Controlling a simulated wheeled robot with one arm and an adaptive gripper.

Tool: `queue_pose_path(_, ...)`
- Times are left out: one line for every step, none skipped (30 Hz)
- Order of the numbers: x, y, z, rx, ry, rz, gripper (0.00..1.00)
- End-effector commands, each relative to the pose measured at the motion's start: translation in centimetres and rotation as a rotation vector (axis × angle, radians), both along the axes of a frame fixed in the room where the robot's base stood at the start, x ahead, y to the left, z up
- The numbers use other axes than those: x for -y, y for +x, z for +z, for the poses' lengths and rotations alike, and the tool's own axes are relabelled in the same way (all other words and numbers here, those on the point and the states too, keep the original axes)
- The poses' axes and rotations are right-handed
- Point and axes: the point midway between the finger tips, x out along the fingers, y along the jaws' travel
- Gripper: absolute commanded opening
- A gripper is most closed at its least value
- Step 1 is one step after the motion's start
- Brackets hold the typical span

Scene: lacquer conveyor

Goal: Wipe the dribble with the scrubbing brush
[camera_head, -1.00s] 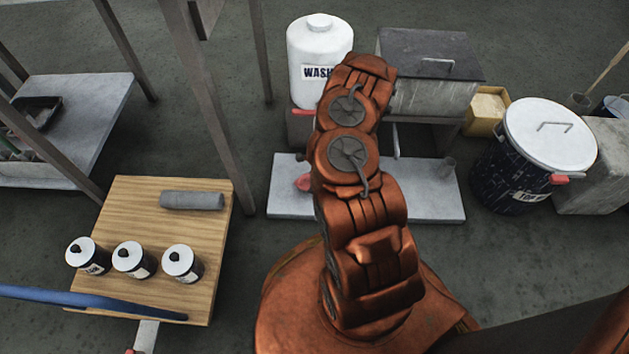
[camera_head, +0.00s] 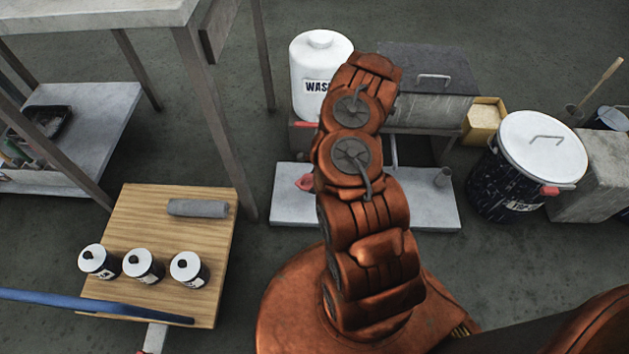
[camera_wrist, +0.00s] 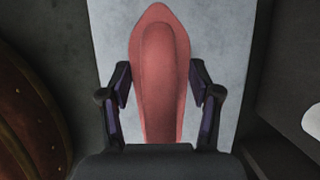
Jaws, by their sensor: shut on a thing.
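My gripper (camera_wrist: 159,90) is shut on a long, rounded red thing, which I take to be the scrubbing brush (camera_wrist: 160,45). Its pointed end extends beyond the fingers, over a pale grey slab (camera_wrist: 225,40). I cannot tell whether it touches the slab. In the head view a red tip (camera_head: 305,183) shows left of my arm, over the slab (camera_head: 288,210); my arm hides the gripper there. The bristles are out of sight. I cannot make out the dribble in either view.
A white WASH jug (camera_head: 318,75) and a grey lidded box (camera_head: 425,75) stand behind the slab. A lidded bin (camera_head: 510,190) is right. A wooden board (camera_head: 150,225) at left holds a grey roll (camera_head: 198,208) and three small cans (camera_head: 143,265). Bench legs (camera_head: 210,120) rise nearby.

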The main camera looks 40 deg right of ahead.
Motion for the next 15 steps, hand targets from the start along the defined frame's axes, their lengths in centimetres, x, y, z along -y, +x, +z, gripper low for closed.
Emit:
queue_pose_path(0.0,0.0,-0.1,0.000,0.000,0.000,0.25)
queue_pose_path(0.0,0.0,-0.1,0.000,0.000,0.000,0.25)
queue_pose_path(0.0,0.0,-0.1,0.000,0.000,0.000,0.25)
queue_pose_path(0.0,0.0,-0.1,0.000,0.000,0.000,0.25)
queue_pose_path(0.0,0.0,-0.1,0.000,0.000,0.000,0.25)
queue_pose_path(0.0,0.0,0.0,0.000,0.000,0.000,0.25)
queue_pose_path(0.0,0.0,0.1,0.000,0.000,0.000,0.25)
queue_pose_path(0.0,0.0,0.3,0.000,0.000,0.000,0.25)
queue_pose_path(0.0,0.0,0.5,0.000,0.000,0.000,0.25)
queue_pose_path(0.0,0.0,0.7,0.000,0.000,0.000,0.25)
queue_pose_path(0.0,0.0,0.9,0.000,0.000,0.000,0.25)
queue_pose_path(0.0,0.0,1.3,0.000,0.000,0.000,0.25)
queue_pose_path(0.0,0.0,1.6,0.000,0.000,0.000,0.25)
queue_pose_path(0.0,0.0,1.8,0.000,0.000,0.000,0.25)
queue_pose_path(0.0,0.0,2.2,0.000,0.000,0.000,0.25)
